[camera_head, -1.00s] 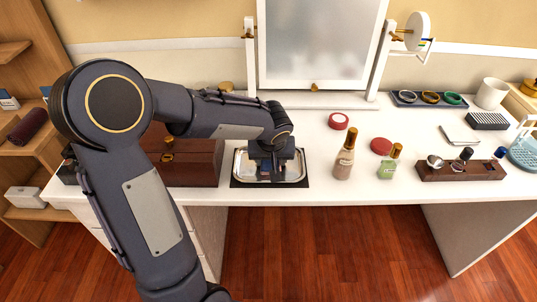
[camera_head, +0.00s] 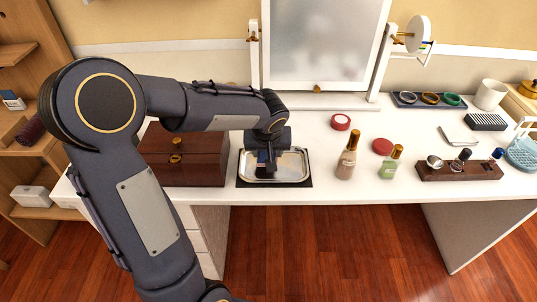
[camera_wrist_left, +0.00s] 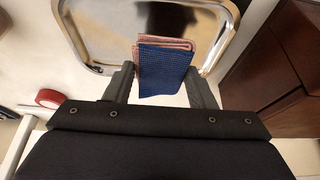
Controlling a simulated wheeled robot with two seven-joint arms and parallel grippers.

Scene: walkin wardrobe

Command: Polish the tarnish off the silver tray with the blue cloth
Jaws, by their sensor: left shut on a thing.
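The silver tray (camera_head: 293,165) lies flat on a dark mat (camera_head: 300,184) near the white table's front edge. My left gripper (camera_head: 265,171) reaches down over the left half of the tray. In the left wrist view my left gripper (camera_wrist_left: 163,74) is shut on the folded blue cloth (camera_wrist_left: 165,75), which has pinkish layers behind it. The tray (camera_wrist_left: 100,30) shows beyond the cloth, with a brownish patch on its surface partly hidden by the cloth. I cannot tell whether the cloth touches the tray. My right gripper is out of view.
A brown wooden box (camera_head: 185,160) stands close left of the tray. A tan bottle (camera_head: 347,160) and a green bottle (camera_head: 389,165) stand to its right. A mirror (camera_head: 322,45) stands behind. Red round items (camera_head: 341,122) lie back right.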

